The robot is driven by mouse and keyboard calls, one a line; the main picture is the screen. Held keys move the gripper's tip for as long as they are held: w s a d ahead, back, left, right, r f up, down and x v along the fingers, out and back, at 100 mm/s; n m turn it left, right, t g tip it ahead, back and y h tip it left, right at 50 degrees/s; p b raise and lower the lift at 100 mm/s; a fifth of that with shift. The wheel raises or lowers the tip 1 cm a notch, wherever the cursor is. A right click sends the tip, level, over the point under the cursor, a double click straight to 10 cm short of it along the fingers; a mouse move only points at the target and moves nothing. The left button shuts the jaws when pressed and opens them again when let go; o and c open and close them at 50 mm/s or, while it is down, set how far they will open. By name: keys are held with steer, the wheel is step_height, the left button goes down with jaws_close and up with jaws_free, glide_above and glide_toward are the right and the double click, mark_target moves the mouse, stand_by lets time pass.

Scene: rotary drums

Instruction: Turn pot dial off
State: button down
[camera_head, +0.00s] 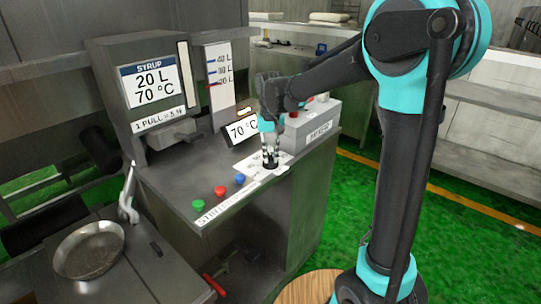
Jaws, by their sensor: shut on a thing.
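The pot dial is a small black knob (270,163) on a pale plate (250,166) on top of the steel cabinet (170,185). My gripper (269,152) points down from my arm and is shut on the knob. Its fingers hide much of the knob, so its turn position cannot be read.
Red, green and blue buttons (220,190) sit left of the dial. A syrup panel (152,85) and a level gauge (218,78) rise at the back. A grey box (313,127) stands right of the gripper. A round pan (88,250) is at lower left.

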steer(key=n, duration=1.3)
steer(key=shift+n, duration=0.4)
steer(key=n, duration=1.2)
steer(key=shift+n, duration=0.3)
steer(key=c, duration=1.5)
jaws_free()
